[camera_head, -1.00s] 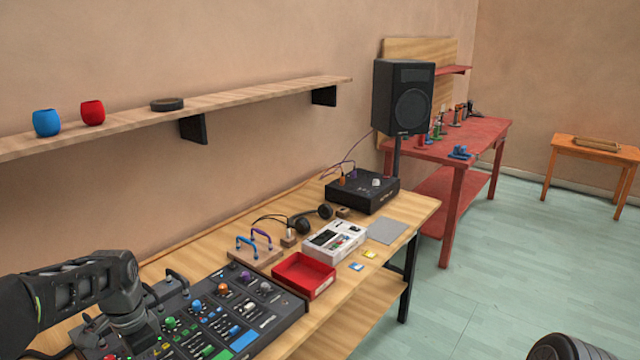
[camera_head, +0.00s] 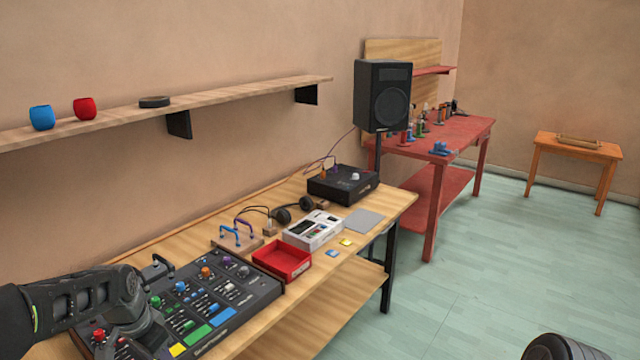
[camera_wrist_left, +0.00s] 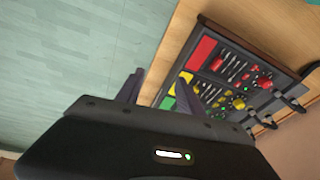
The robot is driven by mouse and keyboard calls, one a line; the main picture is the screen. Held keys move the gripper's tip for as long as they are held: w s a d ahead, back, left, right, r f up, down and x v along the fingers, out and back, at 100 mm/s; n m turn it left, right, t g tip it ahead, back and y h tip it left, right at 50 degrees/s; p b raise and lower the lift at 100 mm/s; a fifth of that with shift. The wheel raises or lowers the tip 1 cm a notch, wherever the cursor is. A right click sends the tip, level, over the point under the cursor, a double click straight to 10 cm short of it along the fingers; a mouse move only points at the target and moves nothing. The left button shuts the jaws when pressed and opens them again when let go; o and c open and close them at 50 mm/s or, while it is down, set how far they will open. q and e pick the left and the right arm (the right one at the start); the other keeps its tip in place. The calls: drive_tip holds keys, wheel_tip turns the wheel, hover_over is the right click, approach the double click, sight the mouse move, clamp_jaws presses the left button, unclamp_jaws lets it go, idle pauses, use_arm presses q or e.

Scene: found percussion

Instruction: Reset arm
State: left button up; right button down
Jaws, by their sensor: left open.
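My left arm comes in from the lower left in the head view and hangs over the near end of the mixing console (camera_head: 215,300). Its fingertips are hidden there. In the left wrist view my left gripper (camera_wrist_left: 158,88) shows two dark fingers spread apart with nothing between them. They are close to the edge of the wooden bench (camera_wrist_left: 178,45), beside the console with its red, yellow and green pads and knobs (camera_wrist_left: 235,75). My right gripper is not seen; a dark rounded shape (camera_head: 563,347) at the lower right of the head view is unclear.
A wall shelf (camera_head: 215,95) runs above. Open floor (camera_head: 480,270) lies to the right.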

use_arm(q)
drive_tip(key=s+d+f+n+t+h, duration=0.1)
drive_tip(key=s+d+f+n, duration=0.15)
drive_tip(key=d+f, duration=0.7)
drive_tip(key=s+d+f+n+t+h, duration=0.1)
drive_tip(key=s+d+f+n+h, duration=0.15)
drive_tip(key=d+f, duration=0.65)
drive_tip(key=s+d+f+g, duration=0.1)
drive_tip(key=s+d+f, duration=0.2)
drive_tip(key=s, duration=0.4)
drive_tip(key=s+d+f+n+g, duration=0.1)
drive_tip(key=s+d+f, duration=0.2)
drive_tip(key=s, duration=0.4)
drive_tip(key=s+d+f+g, duration=0.2)
drive_tip(key=s+d+f, duration=0.2)
drive_tip(key=s, duration=0.3)
drive_tip(key=shift+f+n, duration=0.4)
drive_tip(key=shift+f, duration=0.15)
drive_tip(key=shift+a+h, duration=0.15)
drive_tip(key=shift+h, duration=0.1)
